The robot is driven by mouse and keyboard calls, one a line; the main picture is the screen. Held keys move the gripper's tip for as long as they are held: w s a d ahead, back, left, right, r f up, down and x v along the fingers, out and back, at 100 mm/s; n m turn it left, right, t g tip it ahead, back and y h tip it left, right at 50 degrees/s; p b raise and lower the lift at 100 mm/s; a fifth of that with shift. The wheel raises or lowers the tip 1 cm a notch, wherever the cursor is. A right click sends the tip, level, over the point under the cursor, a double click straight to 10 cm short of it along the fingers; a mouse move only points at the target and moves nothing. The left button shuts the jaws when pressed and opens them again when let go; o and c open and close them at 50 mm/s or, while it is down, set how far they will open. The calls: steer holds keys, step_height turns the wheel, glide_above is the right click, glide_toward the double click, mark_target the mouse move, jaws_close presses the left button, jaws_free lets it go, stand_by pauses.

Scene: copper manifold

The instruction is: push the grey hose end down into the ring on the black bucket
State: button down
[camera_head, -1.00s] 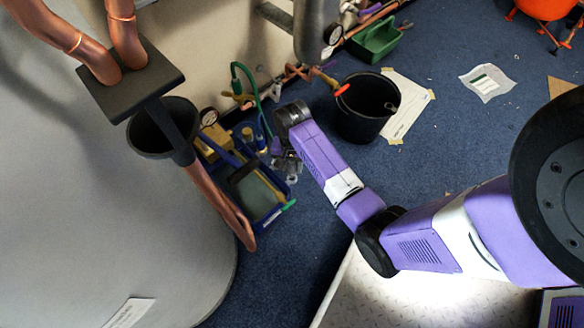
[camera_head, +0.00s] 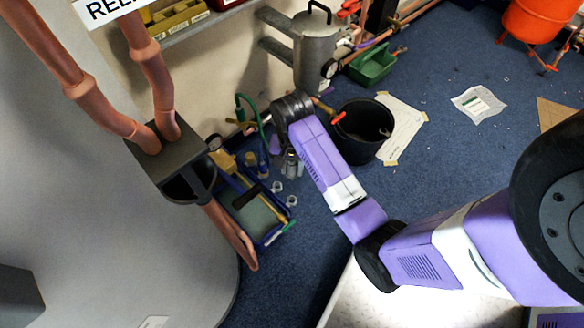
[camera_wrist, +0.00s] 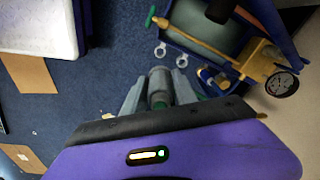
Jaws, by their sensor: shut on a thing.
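The black bucket (camera_head: 352,148) stands upright on the blue carpet, just right of my wrist in the head view. A small pale piece (camera_head: 385,132) shows at its inner right side; I cannot tell whether it is the ring. My gripper (camera_head: 290,165) points down left of the bucket, apart from it. In the wrist view its two grey fingers (camera_wrist: 158,92) are shut on a grey cylindrical piece (camera_wrist: 160,80), which looks like the grey hose end. Its lower part is hidden. The bucket is not clearly seen in the wrist view.
A blue tool tray (camera_head: 262,238) and white loops (camera_head: 280,187) lie left of my gripper. A green hose (camera_head: 240,108) and copper pipes run behind. A funnel hangs under a black bracket (camera_head: 165,158) at left. A green caddy (camera_head: 372,68) stands behind the bucket.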

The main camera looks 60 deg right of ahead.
steer(key=shift+r+p, duration=2.3)
steer(key=shift+p, duration=0.7)
